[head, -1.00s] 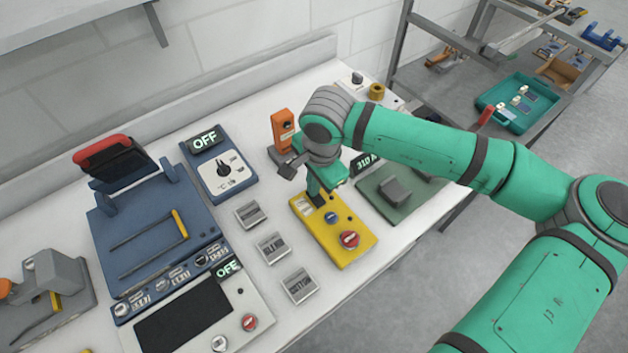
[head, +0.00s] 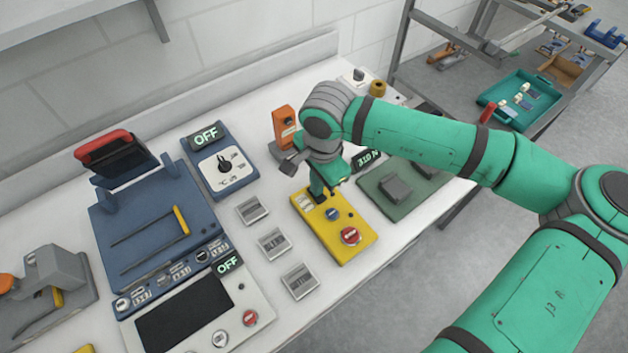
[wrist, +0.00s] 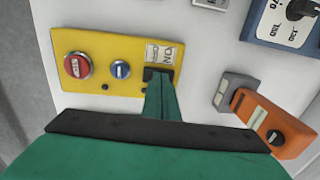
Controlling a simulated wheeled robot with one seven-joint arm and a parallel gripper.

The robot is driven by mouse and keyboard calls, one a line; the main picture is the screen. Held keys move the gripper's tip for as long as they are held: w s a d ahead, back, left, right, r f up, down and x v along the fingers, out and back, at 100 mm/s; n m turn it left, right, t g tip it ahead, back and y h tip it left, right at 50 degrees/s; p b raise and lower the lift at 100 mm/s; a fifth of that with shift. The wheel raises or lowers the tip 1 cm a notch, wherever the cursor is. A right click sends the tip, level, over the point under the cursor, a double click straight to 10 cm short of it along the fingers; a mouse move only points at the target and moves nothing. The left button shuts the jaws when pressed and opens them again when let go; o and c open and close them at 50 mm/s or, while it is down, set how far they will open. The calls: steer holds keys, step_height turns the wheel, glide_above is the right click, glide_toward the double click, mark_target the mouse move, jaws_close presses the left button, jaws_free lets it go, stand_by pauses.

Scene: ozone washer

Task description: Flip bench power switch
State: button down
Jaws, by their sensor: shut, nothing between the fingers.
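The yellow switch panel (head: 350,243) lies on the white bench, with a red button (head: 350,236), a blue button (head: 332,214) and a pale label plate near its far end. In the wrist view the yellow panel (wrist: 97,47) also shows the label (wrist: 164,55), which reads "ON" in part. My gripper (head: 322,199) is shut and empty. Its fingertips are down at the panel's far end, over a dark switch housing (wrist: 150,73) beside the label. The fingers hide most of that switch, so I cannot tell its position or whether they touch it.
An orange device (head: 285,128) stands close behind my gripper. A green plate with a grey block (head: 395,187) lies just right of the panel. A blue dial unit (head: 220,165) reading OFF and several small grey label plates are to the left.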

mark_target(322, 201)
steer(key=shift+s+d, duration=0.15)
steer(key=shift+s, duration=0.15)
steer(key=shift+r, duration=0.15)
steer(key=shift+r, duration=0.25)
step_height(322, 201, up, 13)
steer(key=s+d, duration=0.1)
steer(key=shift+s, duration=0.25)
